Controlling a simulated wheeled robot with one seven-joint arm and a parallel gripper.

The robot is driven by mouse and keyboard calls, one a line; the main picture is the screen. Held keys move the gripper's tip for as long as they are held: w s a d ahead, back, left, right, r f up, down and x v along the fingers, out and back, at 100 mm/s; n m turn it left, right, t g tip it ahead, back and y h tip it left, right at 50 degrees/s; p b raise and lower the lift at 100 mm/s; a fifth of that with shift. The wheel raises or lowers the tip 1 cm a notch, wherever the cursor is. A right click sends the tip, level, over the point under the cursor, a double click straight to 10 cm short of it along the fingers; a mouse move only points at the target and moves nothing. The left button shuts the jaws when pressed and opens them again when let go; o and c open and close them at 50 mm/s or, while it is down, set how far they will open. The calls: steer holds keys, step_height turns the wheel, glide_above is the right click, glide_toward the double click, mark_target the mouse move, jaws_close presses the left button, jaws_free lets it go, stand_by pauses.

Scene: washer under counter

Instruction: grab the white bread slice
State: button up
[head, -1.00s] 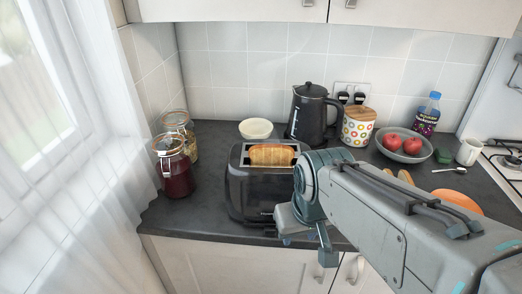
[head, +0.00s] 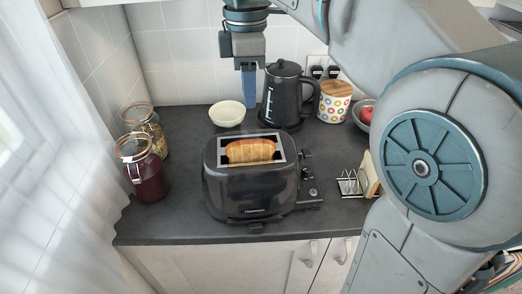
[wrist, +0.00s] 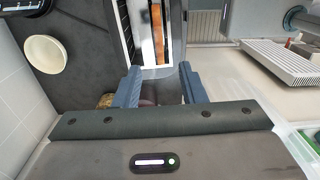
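A bread slice with a golden-brown crust (head: 250,151) stands in the black toaster (head: 240,190), its top edge above the slot. In the wrist view the slice (wrist: 163,32) shows as a thin orange-brown strip in the slot, ahead of my fingers. Another, paler slice (head: 368,174) stands in the wire rack at right, partly hidden by my arm. My gripper (head: 249,98) is above the counter, higher than the toaster and appearing behind it. Its two blue fingers (wrist: 159,70) are apart with nothing held between them.
A cream bowl (head: 227,113), a black kettle (head: 286,97) and a dotted canister (head: 334,102) stand behind the toaster. Two glass jars (head: 143,172) stand at left by the curtain. The wire rack (head: 349,184) is right of the toaster.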

glide_above(250, 141)
steer(key=f, duration=0.7)
steer(key=shift+s+a+f, duration=0.1)
steer(key=shift+a+f, duration=0.05)
steer(key=shift+a, duration=0.1)
steer(key=shift+d+f, duration=0.15)
steer(key=shift+f, duration=1.35)
steer(key=shift+d+f, duration=0.15)
steer(key=shift+f, duration=1.35)
jaws_close()
